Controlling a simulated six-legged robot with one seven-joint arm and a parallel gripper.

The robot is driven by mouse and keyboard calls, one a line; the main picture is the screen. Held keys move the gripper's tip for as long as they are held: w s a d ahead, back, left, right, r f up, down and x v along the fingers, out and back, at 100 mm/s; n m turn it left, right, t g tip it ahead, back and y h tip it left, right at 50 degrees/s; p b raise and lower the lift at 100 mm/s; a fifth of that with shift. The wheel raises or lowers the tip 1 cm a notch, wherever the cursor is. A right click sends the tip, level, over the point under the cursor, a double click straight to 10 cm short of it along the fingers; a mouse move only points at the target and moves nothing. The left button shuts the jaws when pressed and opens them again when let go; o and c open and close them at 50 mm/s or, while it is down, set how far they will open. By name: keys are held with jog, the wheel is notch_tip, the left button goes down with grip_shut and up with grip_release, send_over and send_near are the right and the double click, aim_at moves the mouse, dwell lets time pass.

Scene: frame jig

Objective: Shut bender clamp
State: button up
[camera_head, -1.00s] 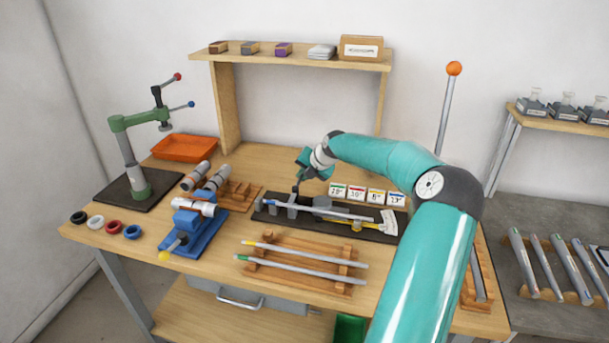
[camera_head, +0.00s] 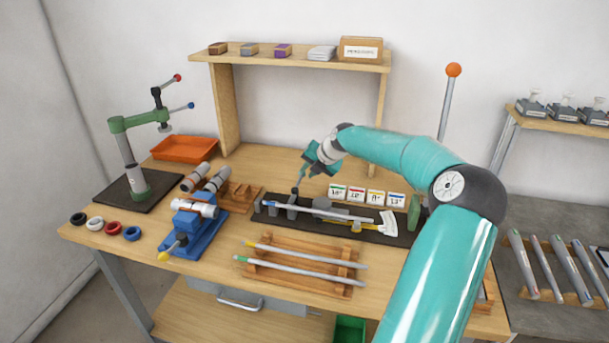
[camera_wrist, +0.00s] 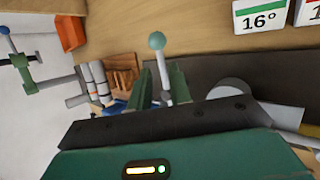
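The bender stands on a dark base plate (camera_head: 265,217) in the middle of the table, with a long grey tube (camera_head: 335,213) lying across it. A grey clamp block (camera_head: 291,207) is at its left end. In the wrist view a thin grey lever (camera_wrist: 164,78) with a round grey-green knob (camera_wrist: 157,41) rises between my green fingers. My gripper (camera_head: 299,181) is just above the clamp end, pointing down; it also shows in the wrist view (camera_wrist: 161,88). The fingers stand apart, with a gap beside the lever. Whether either finger touches it is unclear.
A blue vise (camera_head: 203,235) is to the left, and a wooden rack (camera_head: 290,243) with two tubes is in front. Angle cards (camera_head: 372,197) stand behind the plate at right. An orange tray (camera_head: 185,148) and a green stand (camera_head: 139,188) are at back left.

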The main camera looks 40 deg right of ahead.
jog(key=v, duration=0.9)
dwell(0.3)
